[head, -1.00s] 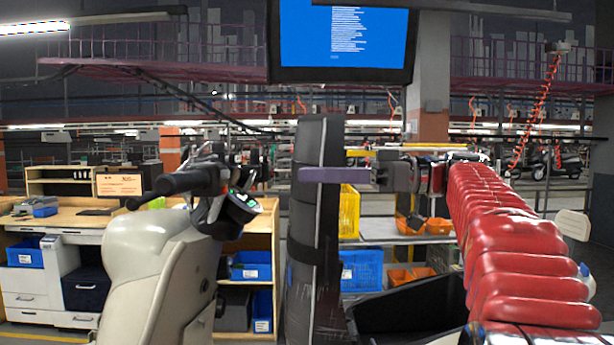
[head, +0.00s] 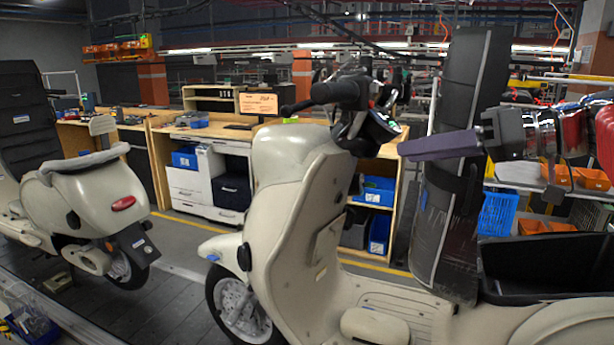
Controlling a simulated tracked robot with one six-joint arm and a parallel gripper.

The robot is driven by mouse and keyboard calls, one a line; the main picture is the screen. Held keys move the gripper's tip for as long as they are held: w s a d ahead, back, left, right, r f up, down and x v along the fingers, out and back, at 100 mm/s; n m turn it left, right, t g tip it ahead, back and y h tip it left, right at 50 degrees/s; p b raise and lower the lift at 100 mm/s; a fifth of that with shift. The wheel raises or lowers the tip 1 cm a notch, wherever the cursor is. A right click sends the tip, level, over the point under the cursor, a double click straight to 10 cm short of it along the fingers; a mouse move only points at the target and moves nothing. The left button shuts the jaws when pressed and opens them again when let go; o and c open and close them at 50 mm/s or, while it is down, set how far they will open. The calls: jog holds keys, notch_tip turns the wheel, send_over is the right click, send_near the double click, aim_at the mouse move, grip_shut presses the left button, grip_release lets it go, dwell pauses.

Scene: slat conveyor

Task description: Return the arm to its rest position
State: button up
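My arm (head: 573,128), in a red ribbed cover, enters at the right edge of the head view and reaches left. My gripper (head: 405,150) is at its end, with a long dark purple finger pointing left. It is seen side-on, so I cannot tell whether the fingers are apart. No held object shows. In the picture it overlaps the tall dark padded column (head: 462,110), just right of the nearer scooter's handlebar (head: 340,92). The gap between them is unclear. Most of the arm is out of view.
The nearer cream scooter (head: 290,205) fills the middle; another scooter (head: 90,195) stands at left on the slat conveyor (head: 180,310). A black open bin (head: 550,265) sits below my arm. Wooden workbenches (head: 165,130) and blue and orange bins (head: 497,212) stand behind.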

jog(key=s+a+f+m+g+h, duration=0.1)
jog(key=s+a+f+m+h, duration=0.2)
jog(key=f, duration=0.5)
jog(key=s+a+f+m+g+h, duration=0.1)
jog(key=s+a+f+h, duration=0.15)
jog(key=s+f, duration=0.4)
jog(key=s+d+f+m+h, duration=0.1)
jog(key=s+f+h, duration=0.2)
jog(key=f, duration=0.6)
jog(key=s+d+f+m+h, duration=0.1)
jog(key=s+f+h, duration=0.2)
jog(key=s+f, duration=0.4)
notch_tip(320, 180, down, 3)
jog(key=shift+s+d+r+h, duration=0.1)
jog(key=shift+s+d+h, duration=0.05)
jog(key=shift+h, duration=0.2)
